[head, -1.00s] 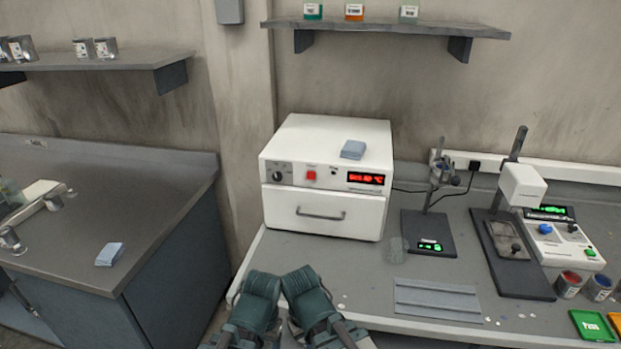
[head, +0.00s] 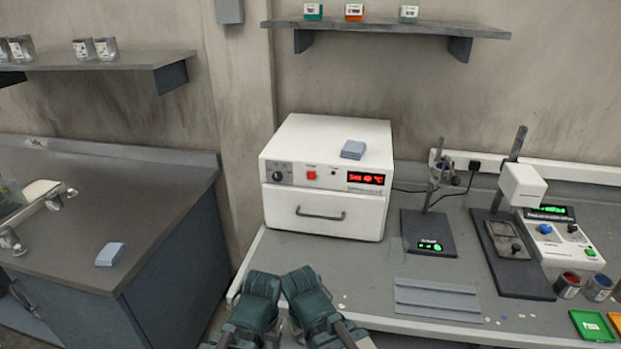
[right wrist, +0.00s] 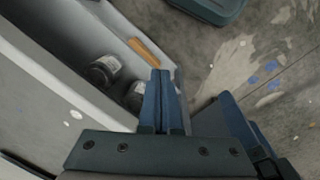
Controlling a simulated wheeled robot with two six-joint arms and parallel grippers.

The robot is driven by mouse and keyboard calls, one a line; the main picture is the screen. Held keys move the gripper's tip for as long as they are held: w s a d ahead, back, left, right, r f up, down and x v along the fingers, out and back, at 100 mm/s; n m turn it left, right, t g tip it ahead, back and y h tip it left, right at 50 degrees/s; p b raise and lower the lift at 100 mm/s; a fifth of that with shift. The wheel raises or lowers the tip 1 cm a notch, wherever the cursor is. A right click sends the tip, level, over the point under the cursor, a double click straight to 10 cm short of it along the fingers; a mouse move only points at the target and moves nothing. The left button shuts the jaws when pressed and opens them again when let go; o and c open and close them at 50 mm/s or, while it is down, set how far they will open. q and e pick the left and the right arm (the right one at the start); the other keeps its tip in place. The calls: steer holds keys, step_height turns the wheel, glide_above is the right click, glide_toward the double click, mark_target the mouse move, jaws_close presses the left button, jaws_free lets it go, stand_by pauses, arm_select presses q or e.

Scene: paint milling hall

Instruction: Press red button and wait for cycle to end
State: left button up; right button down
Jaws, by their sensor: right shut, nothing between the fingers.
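The red button (head: 312,175) is on the front panel of a white oven-like box (head: 302,206), right of a dark round knob (head: 277,175). The box's red display (head: 366,178) is lit and seems to read "Set" and a number in °C, too small to read surely. The drawer front with its handle (head: 320,215) is closed. In the right wrist view my right gripper (right wrist: 163,74) is shut and empty, pointing down past a bench edge. Neither gripper's fingers show in the head view, only my teal arm parts in front of the bench, apart from the button. My left gripper is not visible.
A ridged grey plate (head: 437,298) lies in front. Jars (right wrist: 104,70) show near my right gripper.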

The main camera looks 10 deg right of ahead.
mark_target(311, 176)
stand_by(0.7)
steer(key=w+a+r+m+t+y+p, duration=0.1)
steer(key=w+r+m+t+p, duration=0.1)
steer(key=w+r+m, duration=0.1)
steer(key=w+a+r+m+t+y+p, duration=0.1)
steer(key=w+r+m+y+p, duration=0.1)
steer(key=w, duration=0.4)
steer(key=w+a+r+m+t+y+p, duration=0.2)
steer(key=w+r+m, duration=0.2)
steer(key=w+r, duration=0.1)
steer(key=shift+m+t, duration=0.3)
steer(key=w+d+r+m+t+p, duration=0.2)
steer(key=w+r+m+t, duration=0.1)
steer(key=w+r+m, duration=0.2)
steer(key=w+d+r+m+t+y+p, duration=0.1)
steer(key=w+d+r+m+t+p, duration=0.2)
steer(key=w+r+m, duration=0.3)
step_height(311, 176, up, 3)
steer(key=shift+w+f+m+t, duration=0.2)
steer(key=shift+w+m+t, duration=0.1)
steer(key=shift+w+d, duration=0.1)
steer(key=shift+w+d, duration=0.45)
steer(key=shift+w, duration=0.9)
steer(key=shift+w+d, duration=0.45)
steer(key=shift+w, duration=0.9)
steer(key=shift+w+d, duration=0.45)
steer(key=shift+w, duration=0.9)
steer(key=shift+w, duration=0.1)
